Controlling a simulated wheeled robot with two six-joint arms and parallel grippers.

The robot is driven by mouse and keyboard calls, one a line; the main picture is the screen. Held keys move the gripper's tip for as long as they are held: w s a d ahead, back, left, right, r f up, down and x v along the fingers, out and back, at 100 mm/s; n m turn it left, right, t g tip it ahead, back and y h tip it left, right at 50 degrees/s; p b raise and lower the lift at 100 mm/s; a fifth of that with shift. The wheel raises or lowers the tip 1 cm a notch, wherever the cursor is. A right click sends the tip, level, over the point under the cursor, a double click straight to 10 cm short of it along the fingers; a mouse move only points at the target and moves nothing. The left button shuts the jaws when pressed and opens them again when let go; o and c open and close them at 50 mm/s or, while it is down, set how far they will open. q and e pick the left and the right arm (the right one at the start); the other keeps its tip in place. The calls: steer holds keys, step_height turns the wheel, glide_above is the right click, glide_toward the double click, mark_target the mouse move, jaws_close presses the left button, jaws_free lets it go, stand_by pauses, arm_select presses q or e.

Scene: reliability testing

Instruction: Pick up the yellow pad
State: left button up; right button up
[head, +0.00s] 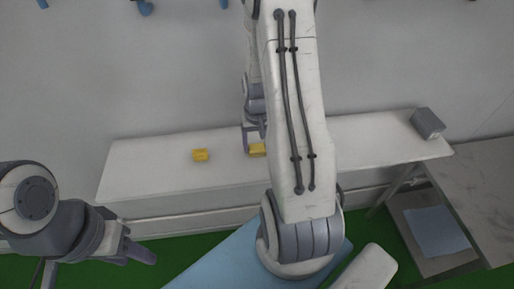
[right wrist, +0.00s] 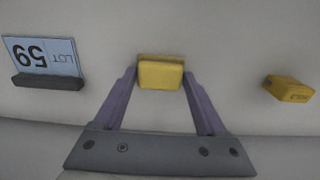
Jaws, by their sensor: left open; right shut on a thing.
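A yellow pad (right wrist: 160,73) sits between the two fingers of my right gripper (right wrist: 158,82) in the right wrist view, and the gripper is shut on it. In the head view this pad (head: 257,150) shows at the right gripper, partly hidden by my right arm. I cannot tell whether it is clear of the white table. A second yellow block (head: 200,155) lies to its left on the table; it also shows at the right of the right wrist view (right wrist: 290,88), with dark marks on it. My left gripper (head: 138,250) is open and empty, at the lower left, away from the table.
The long white table (head: 140,180) stands against the grey wall. A grey box (head: 427,123) is at its right end. A grey bench (head: 485,190) is at the right. The table's left part is mostly bare.

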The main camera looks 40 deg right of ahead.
mark_target(258, 146)
steer(key=shift+r, duration=0.15)
steer(key=shift+r+b, duration=0.35)
steer(key=shift+r, duration=0.25)
steer(key=r, duration=0.1)
steer(key=r+b, duration=0.1)
steer(key=shift+s+d+r, duration=0.1)
steer(key=shift+d+r, duration=0.1)
steer(key=shift+r, duration=0.2)
steer(key=s+d+r+b, duration=0.2)
steer(key=s+d+r, duration=0.4)
steer(key=s, duration=0.3)
steer(key=shift+d+r, duration=0.4)
steer(key=o, duration=0.7)
steer(key=c, duration=0.5)
steer(key=shift+s, duration=0.1)
steer(key=shift+c, duration=0.3)
